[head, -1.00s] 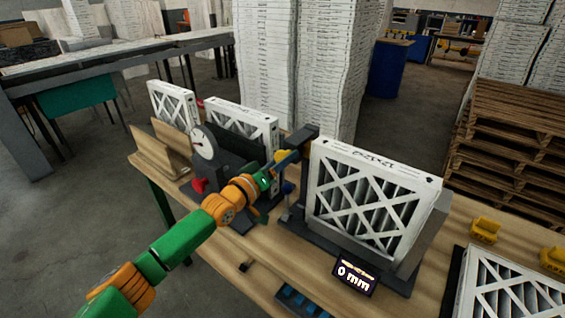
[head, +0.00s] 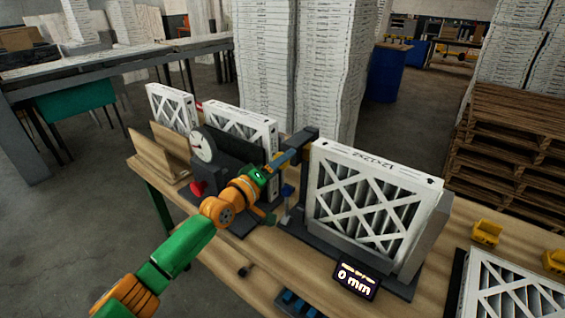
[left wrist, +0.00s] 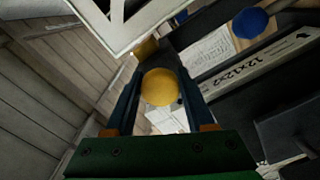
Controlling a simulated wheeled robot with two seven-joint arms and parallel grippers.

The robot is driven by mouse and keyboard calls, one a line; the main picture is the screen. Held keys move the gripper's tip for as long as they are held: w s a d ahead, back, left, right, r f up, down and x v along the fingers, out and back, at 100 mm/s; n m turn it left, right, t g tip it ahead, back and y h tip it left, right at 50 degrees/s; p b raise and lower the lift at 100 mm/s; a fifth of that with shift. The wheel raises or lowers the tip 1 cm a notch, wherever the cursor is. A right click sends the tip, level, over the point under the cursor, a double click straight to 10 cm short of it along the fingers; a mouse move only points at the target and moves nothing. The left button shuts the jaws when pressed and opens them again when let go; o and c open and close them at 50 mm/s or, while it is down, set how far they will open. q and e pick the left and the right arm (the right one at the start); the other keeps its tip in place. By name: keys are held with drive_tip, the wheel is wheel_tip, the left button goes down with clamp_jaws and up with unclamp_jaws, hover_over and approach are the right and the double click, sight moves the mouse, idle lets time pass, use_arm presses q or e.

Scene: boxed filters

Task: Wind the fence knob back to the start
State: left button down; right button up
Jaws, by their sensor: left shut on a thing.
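The yellow round knob (left wrist: 160,88) sits between the two dark blue fingers of my left gripper in the left wrist view. My left gripper (head: 294,153) is shut on it, at the left end of the grey fixture (head: 297,222). In the head view the knob is hidden or too small to make out. A white boxed filter (head: 372,205) with a lattice front stands upright in the fixture, just right of the gripper. A small display (head: 357,280) at the fixture's front reads 0 mm. My right gripper is not in view.
A blue knob (left wrist: 251,23) is near the gripper. A dial gauge (head: 202,146) with a red knob (head: 197,188) stands left of my arm. More filters stand behind it; another filter (head: 510,292) lies at the right.

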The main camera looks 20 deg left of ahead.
use_arm(q)
drive_tip(key=shift+f, duration=0.1)
drive_tip(key=shift+c, duration=1.4)
unclamp_jaws()
drive_tip(key=v, duration=0.7)
